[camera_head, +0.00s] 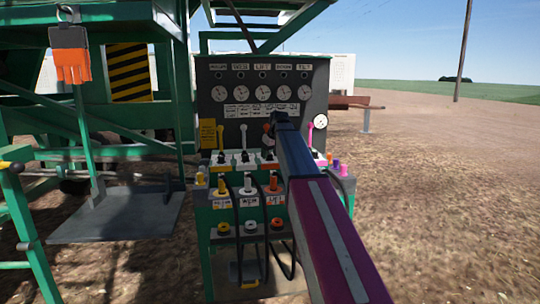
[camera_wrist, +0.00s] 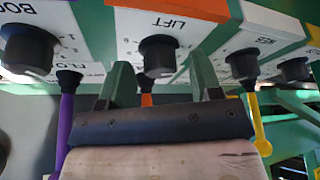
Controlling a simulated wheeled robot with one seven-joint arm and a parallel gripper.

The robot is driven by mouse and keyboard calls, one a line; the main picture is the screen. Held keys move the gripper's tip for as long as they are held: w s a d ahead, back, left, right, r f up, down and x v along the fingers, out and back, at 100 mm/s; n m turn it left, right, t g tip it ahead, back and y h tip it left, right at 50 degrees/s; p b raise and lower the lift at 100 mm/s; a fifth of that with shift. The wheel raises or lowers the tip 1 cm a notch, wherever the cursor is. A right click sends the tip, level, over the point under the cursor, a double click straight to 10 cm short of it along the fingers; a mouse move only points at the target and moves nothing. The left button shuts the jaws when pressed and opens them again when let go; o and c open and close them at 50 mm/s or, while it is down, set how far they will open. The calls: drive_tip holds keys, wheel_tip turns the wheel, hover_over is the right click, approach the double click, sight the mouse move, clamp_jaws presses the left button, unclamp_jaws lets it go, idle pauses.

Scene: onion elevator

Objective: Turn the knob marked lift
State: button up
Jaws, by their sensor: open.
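In the wrist view, the black knob (camera_wrist: 159,55) marked LIFT sits on a white plate with an orange top. My gripper (camera_wrist: 160,66) is open, with one green finger to each side of this knob. The fingertips appear at about the knob's edges; I cannot tell whether they touch it. An orange lever stem (camera_wrist: 147,100) shows between the fingers below the knob. In the head view, my arm reaches to the console (camera_head: 218,75), hiding my fingers and most of the lift knob's area.
A purple lever (camera_wrist: 66,120) and a yellow lever (camera_wrist: 257,125) flank the fingers closely. Other black knobs (camera_wrist: 30,48) stand on both sides. Green frame members and a grey plate (camera_head: 120,215) are left of the console. Open dirt ground lies to the right.

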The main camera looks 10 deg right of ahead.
drive_tip(key=shift+f, duration=0.25)
drive_tip(key=c, duration=0.9)
drive_tip(key=shift+c, duration=0.2)
drive_tip(key=shift+a+m, duration=0.1)
drive_tip(key=shift+m, duration=0.2)
drive_tip(key=m+h, duration=0.1)
drive_tip(key=m, duration=0.2)
drive_tip(key=shift+h, duration=0.3)
drive_tip(key=shift+a+m+h, duration=0.1)
drive_tip(key=shift+m+h, duration=0.7)
drive_tip(key=shift+m, duration=1.3)
